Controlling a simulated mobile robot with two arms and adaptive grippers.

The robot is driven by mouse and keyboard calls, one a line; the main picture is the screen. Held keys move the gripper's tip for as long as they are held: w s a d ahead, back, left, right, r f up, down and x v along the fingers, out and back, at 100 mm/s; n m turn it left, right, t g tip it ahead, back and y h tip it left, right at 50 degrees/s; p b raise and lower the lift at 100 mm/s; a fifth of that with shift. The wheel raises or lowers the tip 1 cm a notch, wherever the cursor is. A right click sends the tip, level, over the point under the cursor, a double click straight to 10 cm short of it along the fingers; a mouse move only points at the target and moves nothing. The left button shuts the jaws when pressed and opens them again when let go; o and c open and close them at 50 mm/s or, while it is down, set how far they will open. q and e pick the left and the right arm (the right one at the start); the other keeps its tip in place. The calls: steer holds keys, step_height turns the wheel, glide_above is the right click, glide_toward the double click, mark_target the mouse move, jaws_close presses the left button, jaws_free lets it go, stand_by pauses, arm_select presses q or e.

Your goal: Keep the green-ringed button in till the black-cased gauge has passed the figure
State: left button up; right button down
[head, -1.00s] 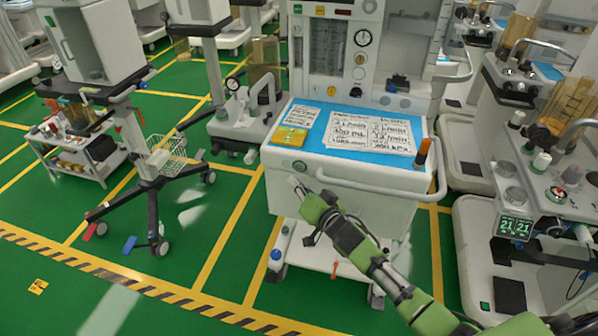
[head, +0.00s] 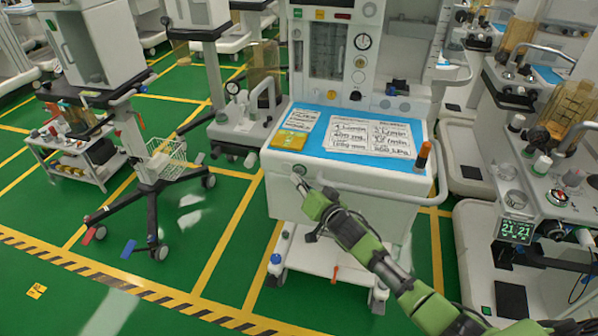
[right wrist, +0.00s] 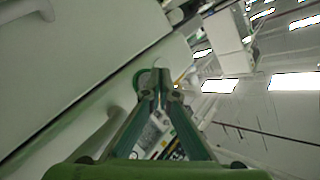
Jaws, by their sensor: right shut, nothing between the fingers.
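The green-ringed button (head: 299,170) sits on the white front of the middle cart, below the blue top; its ring also shows in the right wrist view (right wrist: 140,78). My right gripper (head: 296,181) is shut and empty, its tips at the button's lower edge in the head view. In the right wrist view the closed fingertips (right wrist: 154,82) overlap the ring and hide part of it. I cannot tell whether they touch or press the button. A round black-rimmed gauge (head: 362,41) with a white face is on the upright panel above; its needle is too small to read.
A white handle rail (head: 375,195) runs along the cart's front, right of the button. An orange cylinder (head: 423,156) stands at the top's right corner. Another dark-rimmed gauge (head: 232,87) is on the unit to the left. Green floor (head: 215,225) is open at left.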

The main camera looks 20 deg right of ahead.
steer(key=shift+w+d, duration=0.1)
steer(key=shift+w, duration=0.05)
stand_by(0.7)
steer(key=shift+w+d, duration=0.15)
steer(key=shift+w, duration=0.1)
steer(key=shift+w+d, duration=0.3)
steer(key=shift+w, duration=0.05)
stand_by(2.2)
steer(key=shift+s+a, duration=0.1)
stand_by(1.4)
steer(key=shift+s+a+p, duration=0.45)
steer(key=shift+s, duration=0.2)
steer(key=s+a+p, duration=0.1)
steer(key=s, duration=0.1)
steer(key=s+a+p, duration=0.1)
steer(key=s, duration=0.1)
steer(key=shift+a+p, duration=0.35)
steer(key=shift+a, duration=0.05)
